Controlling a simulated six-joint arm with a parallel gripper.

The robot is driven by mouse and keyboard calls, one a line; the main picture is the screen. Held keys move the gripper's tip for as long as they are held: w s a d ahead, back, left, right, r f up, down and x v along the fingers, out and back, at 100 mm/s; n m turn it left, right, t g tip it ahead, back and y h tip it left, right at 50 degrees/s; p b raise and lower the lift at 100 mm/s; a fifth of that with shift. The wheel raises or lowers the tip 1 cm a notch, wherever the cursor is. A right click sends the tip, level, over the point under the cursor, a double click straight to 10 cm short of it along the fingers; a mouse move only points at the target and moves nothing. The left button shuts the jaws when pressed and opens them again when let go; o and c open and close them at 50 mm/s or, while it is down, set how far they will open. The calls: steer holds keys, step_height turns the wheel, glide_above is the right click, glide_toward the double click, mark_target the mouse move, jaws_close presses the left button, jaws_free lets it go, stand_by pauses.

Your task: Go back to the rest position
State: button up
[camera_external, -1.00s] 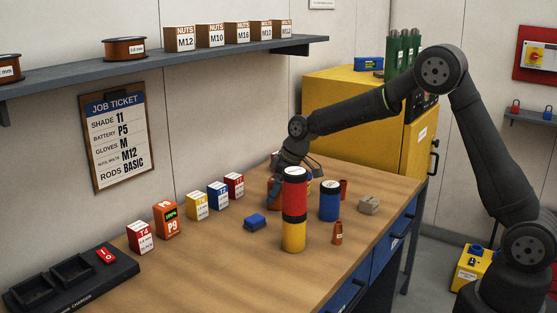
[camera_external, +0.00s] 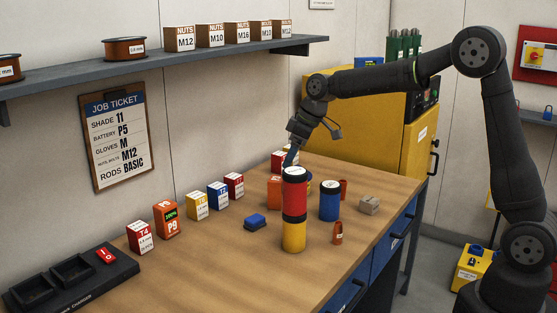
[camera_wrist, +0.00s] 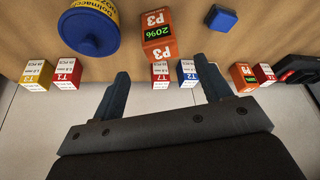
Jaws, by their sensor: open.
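My gripper (camera_external: 312,143) is open and empty, raised above the back part of the workbench (camera_external: 200,265). In the wrist view my open gripper (camera_wrist: 163,78) shows two dark fingers spread apart with nothing held between them. An orange battery marked P3 (camera_wrist: 157,42), with a 20% display, stands on the bench beyond the fingers. In the external view the orange battery (camera_external: 273,190) is partly hidden behind a red, black and yellow canister (camera_external: 294,205). A red and white box (camera_external: 280,161) shows just below the gripper.
Several small boxes, an orange P9 battery (camera_external: 167,220) and the charger (camera_external: 75,278) line the wall side. A shelf (camera_external: 150,68) runs above; a yellow cabinet (camera_external: 350,125) stands behind.

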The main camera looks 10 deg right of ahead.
mark_target(275, 178)
steer(key=x, duration=1.2)
steer(key=shift+f, duration=0.3)
step_height(275, 178, up, 3)
steer(key=shift+f, duration=0.1)
steer(key=shift+r, duration=0.75)
